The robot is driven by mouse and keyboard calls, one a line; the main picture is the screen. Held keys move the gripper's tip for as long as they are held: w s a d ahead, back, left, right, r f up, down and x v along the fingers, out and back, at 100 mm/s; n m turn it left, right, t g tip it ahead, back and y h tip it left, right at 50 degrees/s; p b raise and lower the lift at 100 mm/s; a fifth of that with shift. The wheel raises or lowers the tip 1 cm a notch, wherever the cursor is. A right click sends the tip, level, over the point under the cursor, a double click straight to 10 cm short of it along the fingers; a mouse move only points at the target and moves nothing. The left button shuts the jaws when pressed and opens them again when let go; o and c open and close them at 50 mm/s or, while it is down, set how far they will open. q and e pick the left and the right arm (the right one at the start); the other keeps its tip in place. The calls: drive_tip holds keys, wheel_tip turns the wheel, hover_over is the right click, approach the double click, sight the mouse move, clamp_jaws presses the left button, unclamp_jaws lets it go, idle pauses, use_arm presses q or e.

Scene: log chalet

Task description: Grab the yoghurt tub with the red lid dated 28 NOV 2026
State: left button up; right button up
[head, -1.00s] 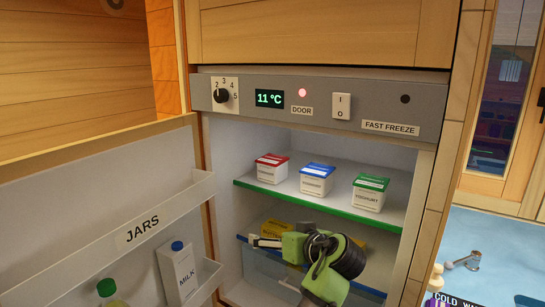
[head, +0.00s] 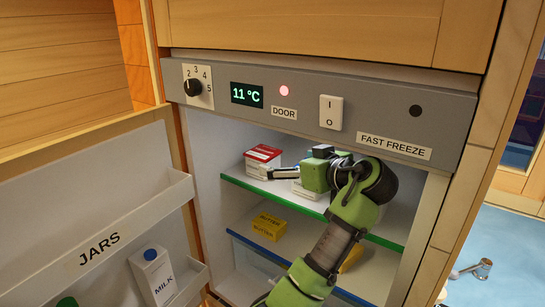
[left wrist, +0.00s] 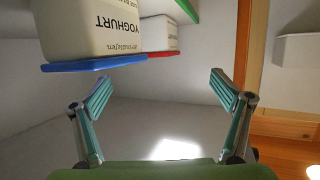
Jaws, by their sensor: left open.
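The yoghurt tub with the red lid (head: 263,153) stands on the upper fridge shelf (head: 232,176), at its left. It also shows, upside down, in the left wrist view (left wrist: 160,34), beyond the blue-lidded tub (left wrist: 85,30). The blue-lidded tub is mostly hidden by my arm in the head view (head: 308,192). The green-lidded tub cannot be made out behind my arm. My left gripper (head: 272,173) is open and empty at upper-shelf height, in front of the red-lidded tub in the head view. Its fingers (left wrist: 163,93) stand apart with nothing between. No date is readable. My right gripper is not in view.
Butter packs (head: 269,226) lie on the lower shelf. The open fridge door (head: 80,190) on the left carries a jars rack with a milk carton (head: 153,275). The grey control panel (head: 370,118) overhangs the shelf opening close above my arm.

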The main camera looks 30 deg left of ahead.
sight(270, 155)
use_arm(q)
drive_tip(key=p+x, duration=0.4)
drive_tip(key=x, duration=0.2)
drive_tip(key=shift+w+a+r, duration=0.1)
drive_tip(key=shift+w+a, duration=0.2)
drive_tip(key=shift+a, duration=0.05)
drive_tip(key=shift+w+a, duration=0.15)
drive_tip(key=shift+w, duration=0.1)
drive_tip(key=shift+w+a+p, duration=0.2)
drive_tip(key=shift+w+p, duration=0.05)
drive_tip(key=shift+p, duration=0.15)
drive_tip(key=p+x, duration=0.3)
drive_tip(key=shift+w+a, duration=0.15)
drive_tip(key=shift+a, duration=0.1)
drive_tip(key=shift+w+a+f, duration=0.25)
drive_tip(key=shift+a+f, duration=0.1)
drive_tip(key=shift+f, duration=0.1)
drive_tip(key=shift+d, duration=0.1)
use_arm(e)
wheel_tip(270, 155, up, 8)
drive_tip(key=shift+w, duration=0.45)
